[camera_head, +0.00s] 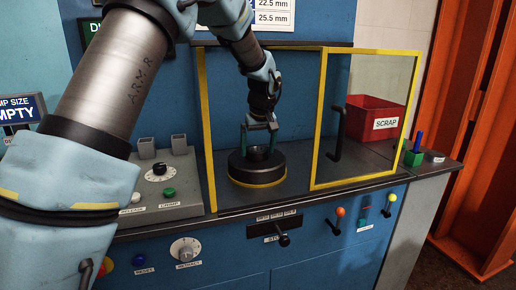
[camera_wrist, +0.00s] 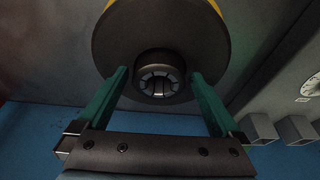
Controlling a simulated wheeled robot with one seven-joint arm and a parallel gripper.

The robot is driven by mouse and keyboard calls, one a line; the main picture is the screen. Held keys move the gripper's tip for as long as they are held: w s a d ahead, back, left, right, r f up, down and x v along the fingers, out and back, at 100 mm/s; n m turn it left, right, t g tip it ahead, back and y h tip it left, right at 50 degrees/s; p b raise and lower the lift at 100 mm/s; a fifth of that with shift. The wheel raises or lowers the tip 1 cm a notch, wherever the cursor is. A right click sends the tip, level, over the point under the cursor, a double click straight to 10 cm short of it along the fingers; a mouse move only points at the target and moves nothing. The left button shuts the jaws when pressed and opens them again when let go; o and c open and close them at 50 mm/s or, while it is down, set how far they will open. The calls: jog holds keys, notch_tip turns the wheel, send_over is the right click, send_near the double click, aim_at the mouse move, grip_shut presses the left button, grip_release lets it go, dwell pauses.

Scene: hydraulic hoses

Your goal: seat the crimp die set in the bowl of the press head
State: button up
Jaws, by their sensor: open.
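The press head (camera_head: 256,173) is a wide black round body with a yellow band at its base, inside the guarded bay. It also shows in the wrist view (camera_wrist: 115,45). The crimp die set (camera_wrist: 160,84) shows as a small dark round piece with a ring of pale segments, at the middle of the press head. How deep it sits in the bowl I cannot tell. My gripper (camera_head: 260,143) is over the press head, pointing down. In the wrist view its teal fingers (camera_wrist: 159,80) are open, one on each side of the die set, with visible gaps.
A yellow-framed guard door (camera_head: 318,120) stands open at the right of the bay. A red scrap bin (camera_head: 375,118) and a green pen holder (camera_head: 413,158) stand further right. A control panel (camera_head: 165,190) with a dial and buttons is at the left.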

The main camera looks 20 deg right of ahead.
jog(key=b+v, duration=0.1)
jog(key=v, duration=1.1)
jog(key=shift+r+b, duration=0.15)
jog(key=shift+b, duration=0.2)
